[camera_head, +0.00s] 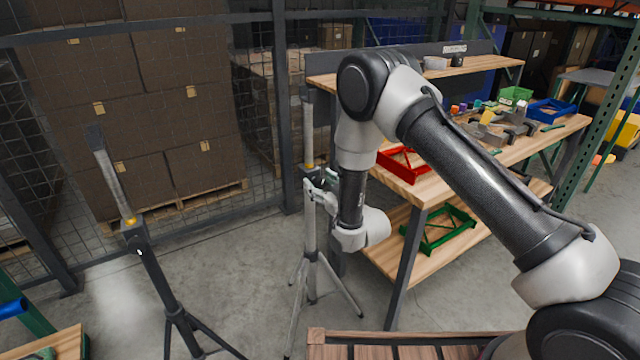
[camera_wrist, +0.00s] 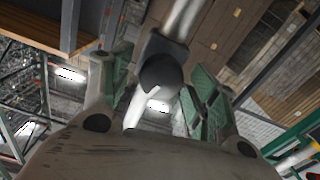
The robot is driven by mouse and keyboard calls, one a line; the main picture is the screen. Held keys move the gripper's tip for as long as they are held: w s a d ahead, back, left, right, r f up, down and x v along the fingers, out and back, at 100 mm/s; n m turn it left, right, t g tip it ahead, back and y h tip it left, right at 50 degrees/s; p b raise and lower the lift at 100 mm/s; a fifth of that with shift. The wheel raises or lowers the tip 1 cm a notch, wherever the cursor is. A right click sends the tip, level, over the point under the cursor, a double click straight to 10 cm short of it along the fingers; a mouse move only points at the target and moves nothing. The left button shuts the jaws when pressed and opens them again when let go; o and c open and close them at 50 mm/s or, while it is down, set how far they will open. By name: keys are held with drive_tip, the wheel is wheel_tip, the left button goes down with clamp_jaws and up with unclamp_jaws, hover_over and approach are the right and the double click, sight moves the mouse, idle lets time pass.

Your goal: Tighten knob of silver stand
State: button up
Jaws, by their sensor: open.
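The silver stand (camera_head: 311,250) is an upright tripod with light metal legs, a dark collar and a pole rising above it, left of the workbench. My gripper (camera_head: 322,183) is at its collar, reaching in from the right. In the wrist view the round dark knob (camera_wrist: 161,73) sits on the collar, with the silver pole (camera_wrist: 184,18) running up from it. My gripper (camera_wrist: 157,68) is open, its green-padded fingers on either side of the knob. I cannot tell whether either pad touches it. In the head view the knob is hidden behind the gripper.
A dark tripod stand (camera_head: 152,265) with a tilted pole stands to the left. A workbench (camera_head: 425,188) with a red tray (camera_head: 402,163) and a green tray (camera_head: 438,230) is close on the right. Mesh fencing and stacked boxes (camera_head: 150,90) are behind. Floor between the stands is clear.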

drive_tip(key=shift+w+a, duration=0.15)
drive_tip(key=shift+w, duration=0.1)
drive_tip(key=shift+c, duration=0.4)
drive_tip(key=c, duration=0.9)
drive_tip(key=shift+c, duration=0.2)
